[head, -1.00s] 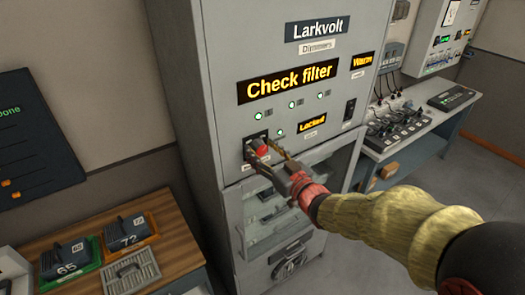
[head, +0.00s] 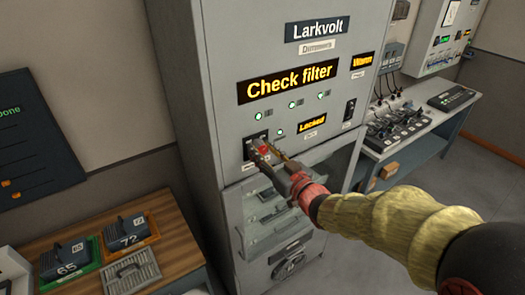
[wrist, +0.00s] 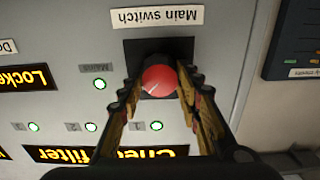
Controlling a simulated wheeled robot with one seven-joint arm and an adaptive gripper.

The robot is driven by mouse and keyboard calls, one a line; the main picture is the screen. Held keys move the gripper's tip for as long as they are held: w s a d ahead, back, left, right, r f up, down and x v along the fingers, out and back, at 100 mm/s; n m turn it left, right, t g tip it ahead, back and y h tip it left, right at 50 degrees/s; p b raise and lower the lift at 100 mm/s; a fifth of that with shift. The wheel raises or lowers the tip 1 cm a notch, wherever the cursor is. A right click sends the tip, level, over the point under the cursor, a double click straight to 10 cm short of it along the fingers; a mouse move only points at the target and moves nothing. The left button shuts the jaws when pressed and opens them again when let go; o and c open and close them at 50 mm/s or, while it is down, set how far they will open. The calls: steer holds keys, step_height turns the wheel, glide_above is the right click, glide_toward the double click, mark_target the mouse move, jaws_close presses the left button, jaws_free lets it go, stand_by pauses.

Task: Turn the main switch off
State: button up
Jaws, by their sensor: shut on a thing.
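The main switch is a red round knob (head: 263,150) on a black plate, low on the grey Larkvolt cabinet front. The wrist view shows the cabinet upside down. There the red knob (wrist: 159,80) has a thin pale line on its face, lying at a slant. A label reading "Main switch" (wrist: 155,17) is by its plate. My gripper (wrist: 155,85) is shut on the knob, one finger on each side. In the head view my gripper (head: 265,153) reaches the plate from the lower right and partly hides the knob.
Displays read "Check filter" (head: 290,84) and "Locked" (head: 312,125). Several small green lamps glow near them. A small black switch (head: 349,110) is to the right. A wooden table (head: 175,240) with numbered units stands at left.

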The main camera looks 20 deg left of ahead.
steer(key=shift+f+n+b, duration=0.1)
steer(key=shift+n+b, duration=0.2)
steer(key=shift+b, duration=0.35)
steer(key=n+b, duration=0.2)
steer(key=b, duration=0.2)
steer(key=shift+f+n, duration=0.15)
steer(key=shift+n, duration=0.25)
steer(key=n+b, duration=0.4)
steer(key=b, duration=0.2)
steer(key=shift+s+a+n, duration=0.1)
steer(key=shift+n, duration=0.2)
steer(key=n+b, duration=0.9)
steer(key=b, duration=0.1)
steer(key=shift+f+n, duration=0.1)
steer(key=shift+n, duration=0.5)
steer(key=o, duration=1.2)
steer(key=shift+s, duration=0.1)
steer(key=shift+c, duration=0.2)
